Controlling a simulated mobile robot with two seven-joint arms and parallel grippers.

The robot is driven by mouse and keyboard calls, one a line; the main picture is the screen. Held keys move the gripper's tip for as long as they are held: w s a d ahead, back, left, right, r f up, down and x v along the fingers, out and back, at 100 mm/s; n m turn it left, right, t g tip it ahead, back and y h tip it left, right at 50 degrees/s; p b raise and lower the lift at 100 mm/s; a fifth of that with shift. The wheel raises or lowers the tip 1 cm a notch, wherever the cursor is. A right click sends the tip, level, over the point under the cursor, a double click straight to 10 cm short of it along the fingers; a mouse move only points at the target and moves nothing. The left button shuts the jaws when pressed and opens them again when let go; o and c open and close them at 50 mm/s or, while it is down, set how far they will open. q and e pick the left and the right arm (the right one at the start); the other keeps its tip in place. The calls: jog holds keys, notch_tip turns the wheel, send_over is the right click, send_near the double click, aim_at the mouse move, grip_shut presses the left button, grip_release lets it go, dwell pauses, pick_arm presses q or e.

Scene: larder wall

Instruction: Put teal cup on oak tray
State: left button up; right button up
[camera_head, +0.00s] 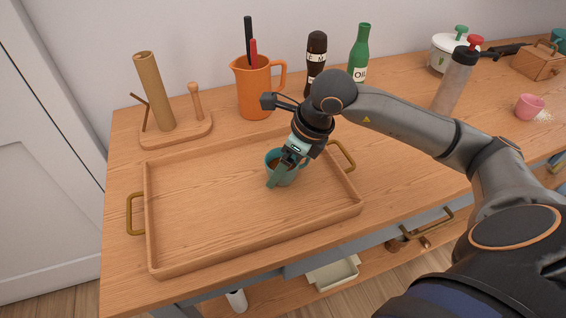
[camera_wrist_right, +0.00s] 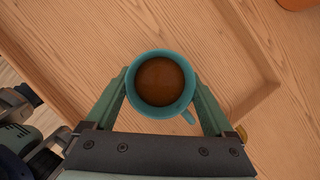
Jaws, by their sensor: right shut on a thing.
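The teal cup (camera_head: 286,172) with brown liquid inside is over the right part of the oak tray (camera_head: 213,259). The cup looks upright; I cannot tell whether its base touches the tray floor. My right gripper (camera_head: 288,170) reaches down from above and is shut on the cup. In the right wrist view the teal cup (camera_wrist_right: 161,107) sits between the two green fingers, its handle toward the lower right. The oak tray (camera_wrist_right: 268,92) lies below it, with its corner and rim visible.
An orange jug (camera_head: 254,90) with utensils, a dark bottle (camera_head: 316,62) and a green oil bottle (camera_head: 359,55) stand behind the tray. A paper roll holder (camera_head: 178,132) stands at back left. A pink cup (camera_head: 529,107) is far right. The tray's left half is empty.

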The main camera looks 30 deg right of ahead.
jog(key=shift+f, duration=0.15)
jog(key=o, duration=1.4)
jog(key=shift+o, duration=0.2)
jog(key=shift+r, duration=0.35)
jog(key=v, duration=1.1)
jog(key=shift+r+p, duration=0.35)
jog(key=shift+s+d, duration=0.1)
